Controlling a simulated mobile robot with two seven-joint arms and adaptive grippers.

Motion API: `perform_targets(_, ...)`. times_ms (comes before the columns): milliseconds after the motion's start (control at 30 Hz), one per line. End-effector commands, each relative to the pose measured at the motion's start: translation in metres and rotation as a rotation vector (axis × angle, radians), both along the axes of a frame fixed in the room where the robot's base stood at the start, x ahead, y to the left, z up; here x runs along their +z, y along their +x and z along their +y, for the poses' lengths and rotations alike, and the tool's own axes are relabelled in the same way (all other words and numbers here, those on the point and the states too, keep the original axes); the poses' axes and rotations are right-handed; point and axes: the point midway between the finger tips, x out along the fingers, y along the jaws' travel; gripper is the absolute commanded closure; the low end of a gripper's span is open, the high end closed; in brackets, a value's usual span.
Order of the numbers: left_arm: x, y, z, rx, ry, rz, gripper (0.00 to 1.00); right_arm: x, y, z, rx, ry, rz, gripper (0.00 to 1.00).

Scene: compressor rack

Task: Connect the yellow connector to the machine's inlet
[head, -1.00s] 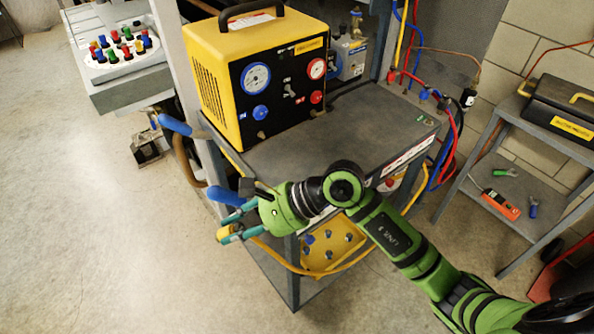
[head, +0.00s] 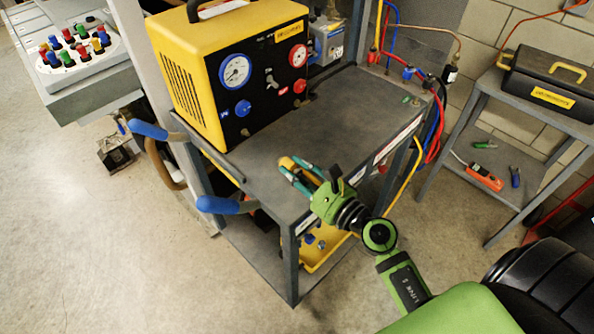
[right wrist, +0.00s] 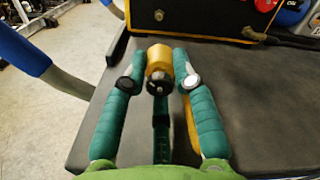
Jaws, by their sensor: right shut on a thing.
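The yellow machine (head: 172,72) stands on the cart's dark top. Its black front panel carries gauges and knobs. A small brass fitting low on this panel (head: 244,132), possibly the inlet, also shows in the right wrist view (right wrist: 256,35). My right gripper (head: 294,168) is over the cart top, in front of the machine and apart from it. Its teal fingers are shut on the yellow connector (head: 286,162). In the right wrist view the connector (right wrist: 158,62) sits between the fingertips, with a yellow hose (right wrist: 191,128) beside the right finger. My left gripper is not in view.
Blue-gripped cart handles (head: 218,205) stick out at the left. The cart top (head: 345,115) is mostly clear. Red, blue and yellow hoses (head: 437,130) hang at its right end. A side table (head: 480,115) with a black case (head: 552,82) stands at the right.

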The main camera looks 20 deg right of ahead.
Motion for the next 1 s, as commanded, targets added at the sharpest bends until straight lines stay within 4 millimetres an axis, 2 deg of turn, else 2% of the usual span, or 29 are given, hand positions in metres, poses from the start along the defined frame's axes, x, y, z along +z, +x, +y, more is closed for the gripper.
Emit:
perform_targets(267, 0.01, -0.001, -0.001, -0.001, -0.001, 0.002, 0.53, 0.004, 0.036, 0.014, 0.004, 0.002, -0.003, 1.0)
perform_targets(600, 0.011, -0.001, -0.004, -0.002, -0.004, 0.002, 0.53, 0.002, 0.08, 0.03, 0.003, 0.003, -0.003, 1.0)
perform_targets(800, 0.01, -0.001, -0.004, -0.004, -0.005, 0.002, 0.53, 0.002, 0.098, 0.037, 0.005, -0.001, -0.002, 1.0)
perform_targets(1000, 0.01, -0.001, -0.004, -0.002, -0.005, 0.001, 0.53, 0.002, 0.106, 0.039, 0.004, 0.0, -0.002, 1.0)
